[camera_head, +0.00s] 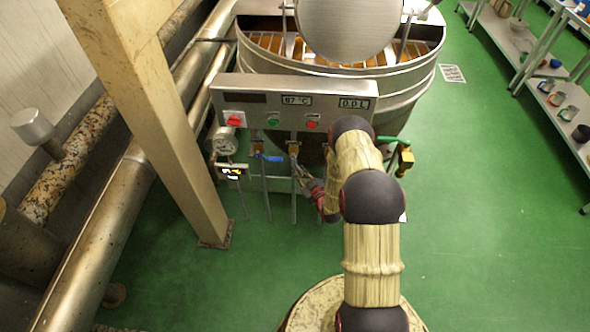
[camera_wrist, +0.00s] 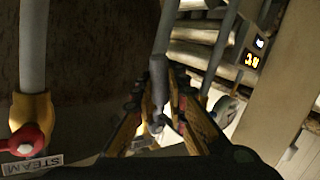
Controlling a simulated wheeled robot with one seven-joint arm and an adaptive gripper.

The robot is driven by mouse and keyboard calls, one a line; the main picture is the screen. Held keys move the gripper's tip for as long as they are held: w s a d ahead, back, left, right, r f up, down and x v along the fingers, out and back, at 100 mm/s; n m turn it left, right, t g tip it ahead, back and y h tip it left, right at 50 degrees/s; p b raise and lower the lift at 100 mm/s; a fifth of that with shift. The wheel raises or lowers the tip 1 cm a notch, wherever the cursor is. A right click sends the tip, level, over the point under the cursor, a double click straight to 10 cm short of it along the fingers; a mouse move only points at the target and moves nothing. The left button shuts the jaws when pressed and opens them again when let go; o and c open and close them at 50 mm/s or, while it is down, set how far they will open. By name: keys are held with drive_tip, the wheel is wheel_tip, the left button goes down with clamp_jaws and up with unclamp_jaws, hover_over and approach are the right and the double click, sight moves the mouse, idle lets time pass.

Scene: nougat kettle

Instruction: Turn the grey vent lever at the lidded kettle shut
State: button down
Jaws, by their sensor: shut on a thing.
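The kettle (camera_head: 400,95) stands at the top of the head view, with a round metal lid (camera_head: 345,30) raised over its orange-brown contents. My gripper (camera_head: 298,170) is below the control panel, beside a small brass valve (camera_head: 293,148). In the wrist view, the fingers of my gripper (camera_wrist: 160,110) are shut on the grey lever (camera_wrist: 156,95), which shows between them. A grey pipe (camera_wrist: 166,30) rises beyond it. The fingers hide part of the lever, and its exact angle is hard to tell.
A blue lever (camera_head: 270,157) is left of my gripper; a green lever (camera_head: 388,139) is right. A red handle (camera_wrist: 28,140) on a yellow valve sits by a STEAM label (camera_wrist: 32,165). A beam (camera_head: 150,110) stands left.

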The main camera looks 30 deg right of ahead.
drive_tip(key=shift+s+d+r+n+g+h+p, duration=0.3)
drive_tip(key=shift+s+d+r+n+g+p, duration=0.15)
drive_tip(key=shift+d+r+n+g+p, duration=0.35)
drive_tip(key=shift+s+d+r+n+g+h+p, duration=0.35)
drive_tip(key=shift+r+n+g+h+p, duration=0.15)
drive_tip(key=shift+r+n+g+h, duration=0.45)
drive_tip(key=shift+s+d+r+n+g+h+p, duration=0.2)
drive_tip(key=shift+d+r+n+g+h+p, duration=0.35)
drive_tip(key=shift+n, duration=0.65)
drive_tip(key=shift+s+d+r+n+g+h+p, duration=0.25)
drive_tip(key=shift+r+n+g+h+p, duration=0.25)
drive_tip(key=shift+r+n+g+h, duration=0.5)
drive_tip(key=shift+r, duration=0.2)
drive_tip(key=c, duration=1.8)
unclamp_jaws()
drive_tip(key=shift+o, duration=0.2)
drive_tip(key=v, duration=1.2)
drive_tip(key=shift+f, duration=0.15)
